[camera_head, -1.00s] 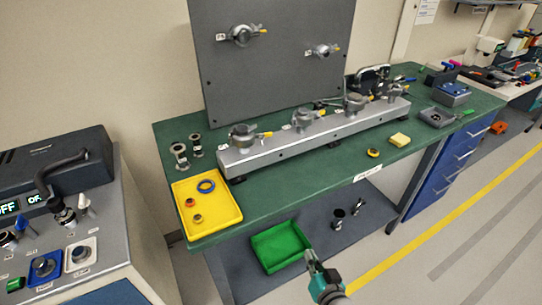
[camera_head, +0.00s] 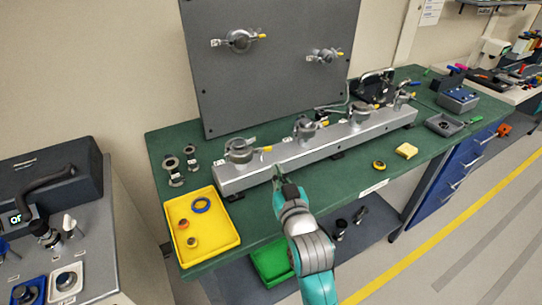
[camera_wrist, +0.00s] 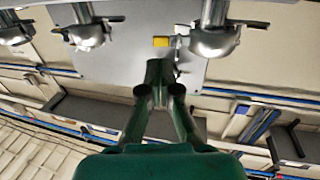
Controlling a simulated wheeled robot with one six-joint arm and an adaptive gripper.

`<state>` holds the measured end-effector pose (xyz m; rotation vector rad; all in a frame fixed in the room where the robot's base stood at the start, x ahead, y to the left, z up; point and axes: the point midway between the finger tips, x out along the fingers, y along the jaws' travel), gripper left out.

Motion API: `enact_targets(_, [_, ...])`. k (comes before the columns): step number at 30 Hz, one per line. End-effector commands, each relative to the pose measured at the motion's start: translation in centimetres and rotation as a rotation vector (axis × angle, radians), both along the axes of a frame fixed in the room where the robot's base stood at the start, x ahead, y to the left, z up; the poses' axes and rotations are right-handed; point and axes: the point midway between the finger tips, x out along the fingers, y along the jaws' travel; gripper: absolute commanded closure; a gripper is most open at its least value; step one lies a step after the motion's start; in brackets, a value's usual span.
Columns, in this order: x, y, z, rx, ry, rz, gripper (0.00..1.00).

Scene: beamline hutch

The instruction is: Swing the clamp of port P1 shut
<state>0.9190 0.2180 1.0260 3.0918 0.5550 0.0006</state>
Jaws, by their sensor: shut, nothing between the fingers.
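A silver manifold bar (camera_head: 300,158) lies on the green bench with several clamped ports in a row. The leftmost port (camera_head: 239,152) has a clamp with a yellow-tipped lever (camera_head: 267,149) sticking out to the right; port labels are too small to read, so I cannot confirm which is P1. My gripper (camera_head: 279,172) is shut and empty, pointing up at the bar's front face, just right of and below that lever. In the wrist view my gripper (camera_wrist: 160,80) shows below a yellow tip (camera_wrist: 161,41), between two ports. I cannot tell whether it touches anything.
An upright grey panel (camera_head: 275,90) behind carries two more clamped ports. A yellow tray (camera_head: 218,246), loose fittings (camera_head: 172,165), a yellow block (camera_head: 406,151) and a yellow ring (camera_head: 379,165) sit on the bench. A green bin (camera_head: 270,262) is below, partly behind my arm.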

Motion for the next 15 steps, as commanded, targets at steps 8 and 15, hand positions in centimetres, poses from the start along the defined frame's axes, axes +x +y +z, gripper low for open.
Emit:
enact_targets(8, [4.4, 1.6, 0.1, 0.000, 0.000, 0.000, 1.00])
enact_targets(15, [6.2, 2.3, 0.0, 0.000, 0.000, 0.000, 1.00])
